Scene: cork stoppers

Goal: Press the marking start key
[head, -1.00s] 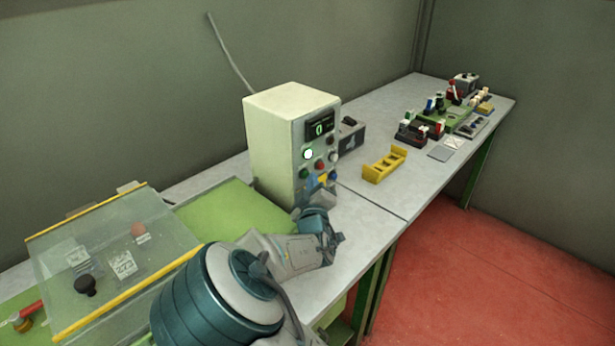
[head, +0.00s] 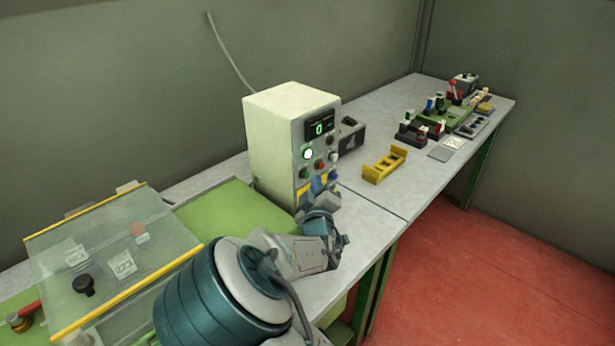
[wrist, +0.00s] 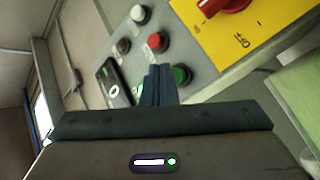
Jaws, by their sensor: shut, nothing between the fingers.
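The pale control cabinet (head: 272,150) stands on the bench, with a lit display (head: 320,127) and several round buttons on its front. I cannot read which is the marking start key. My gripper (wrist: 158,70) is shut and empty, pointing at the panel. In the wrist view its tips lie between the red button (wrist: 156,41) and the green button (wrist: 180,74), close to the green one; contact cannot be told. The fingers partly hide the glowing button.
A yellow plate with a red rotary switch (wrist: 222,3) sits beside the buttons. White (wrist: 138,13) and brown (wrist: 122,45) buttons are nearby. A clear cover with yellow edges (head: 60,250) is at left. A yellow holder (head: 384,165) stands on the bench to the right.

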